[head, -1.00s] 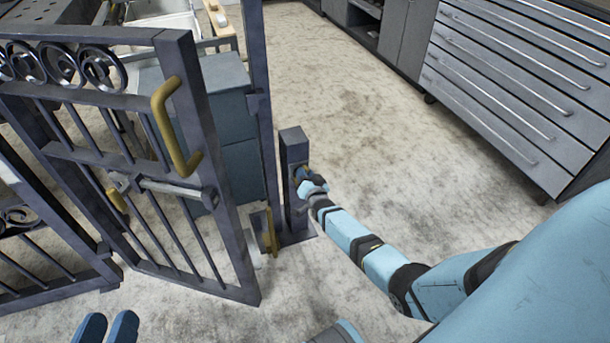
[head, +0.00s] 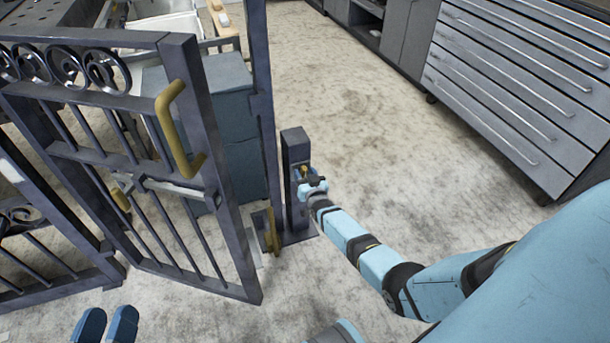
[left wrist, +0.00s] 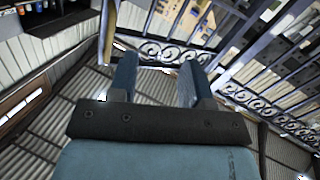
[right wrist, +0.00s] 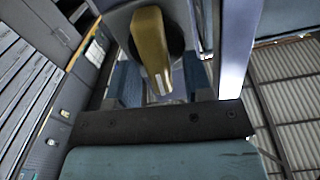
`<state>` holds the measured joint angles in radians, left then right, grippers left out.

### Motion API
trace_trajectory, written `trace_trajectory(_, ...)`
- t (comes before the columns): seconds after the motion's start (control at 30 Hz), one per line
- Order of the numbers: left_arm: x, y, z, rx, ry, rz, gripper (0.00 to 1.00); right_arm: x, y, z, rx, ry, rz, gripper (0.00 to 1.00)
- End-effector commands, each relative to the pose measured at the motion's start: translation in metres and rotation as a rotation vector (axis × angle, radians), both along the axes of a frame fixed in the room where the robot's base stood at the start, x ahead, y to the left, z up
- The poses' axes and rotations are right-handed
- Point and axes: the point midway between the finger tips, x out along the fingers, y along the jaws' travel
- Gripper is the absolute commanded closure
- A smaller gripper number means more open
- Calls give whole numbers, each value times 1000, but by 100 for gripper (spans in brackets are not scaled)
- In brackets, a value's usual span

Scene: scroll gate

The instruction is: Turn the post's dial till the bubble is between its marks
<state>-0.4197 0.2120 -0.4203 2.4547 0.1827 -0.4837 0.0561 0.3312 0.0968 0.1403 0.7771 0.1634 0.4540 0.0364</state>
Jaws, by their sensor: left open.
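The dark post (head: 296,180) stands on the floor just right of the gate. Its dial (head: 304,171) shows as a small brass piece on the post's side. In the right wrist view the dial's brass grip (right wrist: 151,50) is large and tilted, between my right gripper's fingers (right wrist: 161,82). Those fingers stand apart, with gaps beside the grip. My right gripper (head: 312,184) is at the post in the head view. My left gripper (head: 106,322) is open and empty at the bottom left, away from the post. I cannot make out the bubble or its marks.
The barred gate (head: 215,190) with a brass pull handle (head: 178,130) stands left of the post. A low brass piece (head: 271,230) is by the post's foot. A drawer cabinet (head: 520,90) is at the right. The floor behind the post is clear.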

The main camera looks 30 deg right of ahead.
Motion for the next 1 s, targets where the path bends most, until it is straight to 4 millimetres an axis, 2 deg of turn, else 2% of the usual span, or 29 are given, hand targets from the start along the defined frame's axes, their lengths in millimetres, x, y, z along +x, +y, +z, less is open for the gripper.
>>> trace_trajectory(0.13, 0, 0, 2, 1, -2, 0, 55, -2, 0, 0, 0, 1, 0, 53)
trace_trajectory(0.23, 1, 1, 10, -2, -15, 4, 55, -11, 3, 2, 0, 2, 0, 53)
trace_trajectory(0.37, 1, 3, 29, -29, -70, 23, 55, -35, 9, 3, 2, 3, 0, 53)
trace_trajectory(0.5, 0, 4, 50, -61, -125, 43, 55, -68, 16, 4, 0, 2, -1, 53)
trace_trajectory(0.7, -2, 6, 70, -95, -190, 63, 55, -108, 26, 3, 0, 1, 0, 53)
trace_trajectory(0.83, -3, 7, 78, -107, -215, 70, 55, -125, 30, 2, 0, 1, 0, 53)
trace_trajectory(1.0, -3, 8, 81, -114, -231, 75, 55, -134, 32, 1, 0, 0, 0, 53)
